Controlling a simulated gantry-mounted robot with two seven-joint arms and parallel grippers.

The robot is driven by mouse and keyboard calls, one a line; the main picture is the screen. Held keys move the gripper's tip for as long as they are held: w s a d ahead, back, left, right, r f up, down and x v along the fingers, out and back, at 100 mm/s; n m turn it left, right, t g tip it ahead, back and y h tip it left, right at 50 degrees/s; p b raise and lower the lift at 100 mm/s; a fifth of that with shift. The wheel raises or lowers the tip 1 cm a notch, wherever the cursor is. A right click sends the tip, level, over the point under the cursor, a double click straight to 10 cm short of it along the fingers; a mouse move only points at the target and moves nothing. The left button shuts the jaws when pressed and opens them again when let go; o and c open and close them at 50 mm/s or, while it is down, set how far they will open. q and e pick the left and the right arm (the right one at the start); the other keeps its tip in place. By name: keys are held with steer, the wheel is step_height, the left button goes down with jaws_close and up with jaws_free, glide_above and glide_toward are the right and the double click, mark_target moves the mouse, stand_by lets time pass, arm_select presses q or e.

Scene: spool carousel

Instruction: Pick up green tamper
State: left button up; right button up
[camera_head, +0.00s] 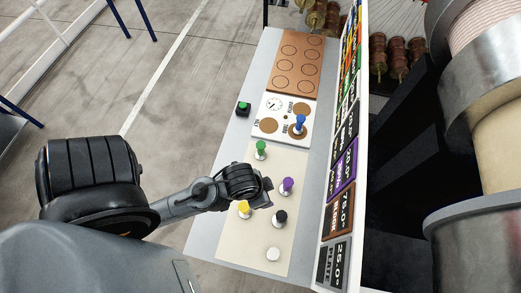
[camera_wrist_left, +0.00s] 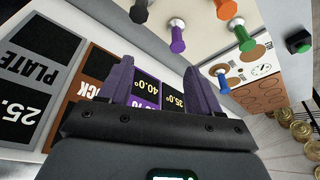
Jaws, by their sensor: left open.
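The green tamper (camera_head: 261,148) stands upright on the cream mat (camera_head: 262,172), at its far left part in the head view. It also shows in the left wrist view (camera_wrist_left: 244,38), at the upper right, outside the jaws. My left gripper (camera_head: 265,190) is over the mat, nearer than the green tamper and apart from it, close to the purple tamper. In the left wrist view my left gripper (camera_wrist_left: 160,88) is open, with nothing between its purple fingers. My right gripper is not in view.
Purple (camera_head: 287,185), yellow (camera_head: 244,208), black (camera_head: 280,217) and white (camera_head: 273,254) tampers stand nearby on the mat. A blue tamper (camera_head: 299,122) stands on the white dial panel (camera_head: 270,126). A green-button box (camera_head: 243,108) sits at the left edge. An upright label board (camera_head: 340,190) borders the right.

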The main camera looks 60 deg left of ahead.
arm_select(q)
steer(key=shift+o, duration=1.3)
steer(key=shift+s, duration=0.1)
steer(key=shift+f, duration=0.1)
